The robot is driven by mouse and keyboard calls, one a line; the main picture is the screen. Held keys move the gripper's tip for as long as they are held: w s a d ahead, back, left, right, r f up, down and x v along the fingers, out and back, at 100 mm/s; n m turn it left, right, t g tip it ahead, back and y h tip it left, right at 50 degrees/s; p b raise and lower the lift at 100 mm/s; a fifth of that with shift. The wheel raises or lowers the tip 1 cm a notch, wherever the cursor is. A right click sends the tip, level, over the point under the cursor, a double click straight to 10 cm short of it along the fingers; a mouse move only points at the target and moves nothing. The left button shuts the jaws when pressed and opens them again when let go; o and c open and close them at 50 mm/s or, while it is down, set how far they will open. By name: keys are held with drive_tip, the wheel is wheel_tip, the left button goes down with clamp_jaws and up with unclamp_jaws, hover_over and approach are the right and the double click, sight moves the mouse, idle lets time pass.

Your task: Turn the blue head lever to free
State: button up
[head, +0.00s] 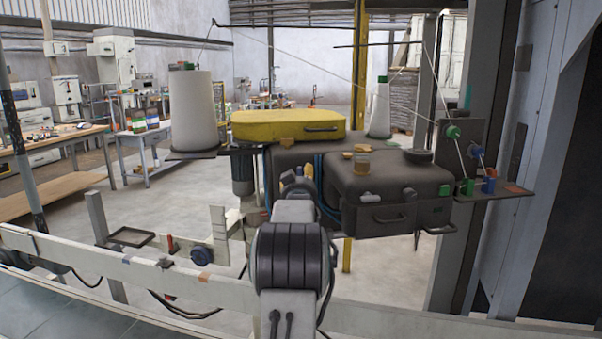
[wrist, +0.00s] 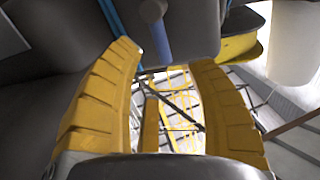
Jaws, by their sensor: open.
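The blue head lever (wrist: 159,42) shows in the wrist view as a short blue bar with a pale rounded metal end, against the dark machine head (wrist: 55,45). My gripper (wrist: 165,58) has two yellow ribbed fingers spread apart with nothing between them. The lever appears in line with the gap, just past the fingertips; I cannot tell whether it touches either finger. In the head view my gripper (head: 291,180) is at the left side of the dark sewing head (head: 387,187), mostly behind my arm. The lever cannot be made out there.
A yellow cover (head: 289,125) lies on top of the head. A white thread cone (head: 194,112) stands to the left. Blue cables (head: 319,178) run close to my gripper. A pale rail (head: 130,275) crosses in front. A bracket with coloured knobs (head: 487,185) sticks out at right.

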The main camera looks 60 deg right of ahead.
sight(301, 173)
drive_tip(key=shift+p+x, duration=1.25)
drive_tip(key=shift+x, duration=1.95)
drive_tip(key=shift+o, duration=0.2)
clamp_jaws()
